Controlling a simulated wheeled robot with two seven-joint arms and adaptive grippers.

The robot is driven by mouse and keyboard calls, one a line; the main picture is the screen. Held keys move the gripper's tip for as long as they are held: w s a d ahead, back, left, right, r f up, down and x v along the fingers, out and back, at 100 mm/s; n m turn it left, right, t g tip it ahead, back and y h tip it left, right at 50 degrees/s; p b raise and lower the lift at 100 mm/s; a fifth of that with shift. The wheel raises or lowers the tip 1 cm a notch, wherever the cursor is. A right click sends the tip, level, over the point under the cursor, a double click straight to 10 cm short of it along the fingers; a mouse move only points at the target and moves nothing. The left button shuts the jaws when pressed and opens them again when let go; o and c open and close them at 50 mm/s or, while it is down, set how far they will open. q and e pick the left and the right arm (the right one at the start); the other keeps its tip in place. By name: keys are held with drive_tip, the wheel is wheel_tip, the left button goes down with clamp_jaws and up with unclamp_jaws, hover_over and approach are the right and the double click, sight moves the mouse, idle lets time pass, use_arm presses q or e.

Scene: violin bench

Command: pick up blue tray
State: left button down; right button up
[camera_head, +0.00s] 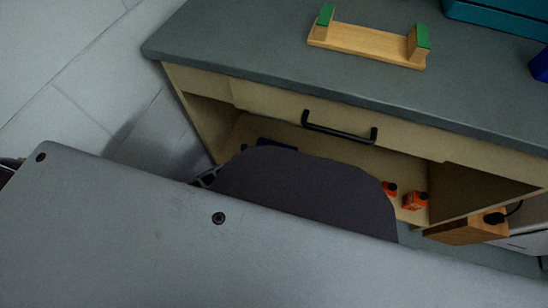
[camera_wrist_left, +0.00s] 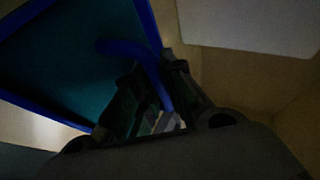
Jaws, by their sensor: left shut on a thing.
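The blue tray (camera_wrist_left: 75,62) fills the upper left of the left wrist view, with a teal inner floor and a bright blue rim. My left gripper (camera_wrist_left: 158,88) is shut on its rim, with the fingers on either side of a blue strip. In the head view a small dark blue edge (camera_head: 277,145) shows inside the bench's open shelf and looks like part of the tray. My own grey body hides most of the tray and the left gripper there. My right gripper is in neither view.
The bench's grey top (camera_head: 240,50) bears a wooden cradle (camera_head: 365,42) with green pads and a teal box (camera_head: 500,14). A drawer with a black handle (camera_head: 338,128) sits above the shelf. Small orange items (camera_head: 414,201) stand on the shelf's right, near a wooden block (camera_head: 465,231).

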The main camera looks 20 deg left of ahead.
use_arm(q)
drive_tip(key=shift+r, duration=0.2)
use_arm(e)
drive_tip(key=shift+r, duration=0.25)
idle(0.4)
use_arm(q)
drive_tip(key=shift+r+p, duration=0.55)
drive_tip(key=shift+p, duration=0.2)
drive_tip(key=shift+r+p, duration=0.75)
drive_tip(key=shift+r, duration=0.05)
wheel_tip(320, 180, up, 6)
drive_tip(key=p, duration=0.6)
drive_tip(key=shift+r+p, duration=0.45)
drive_tip(key=shift+r, duration=0.05)
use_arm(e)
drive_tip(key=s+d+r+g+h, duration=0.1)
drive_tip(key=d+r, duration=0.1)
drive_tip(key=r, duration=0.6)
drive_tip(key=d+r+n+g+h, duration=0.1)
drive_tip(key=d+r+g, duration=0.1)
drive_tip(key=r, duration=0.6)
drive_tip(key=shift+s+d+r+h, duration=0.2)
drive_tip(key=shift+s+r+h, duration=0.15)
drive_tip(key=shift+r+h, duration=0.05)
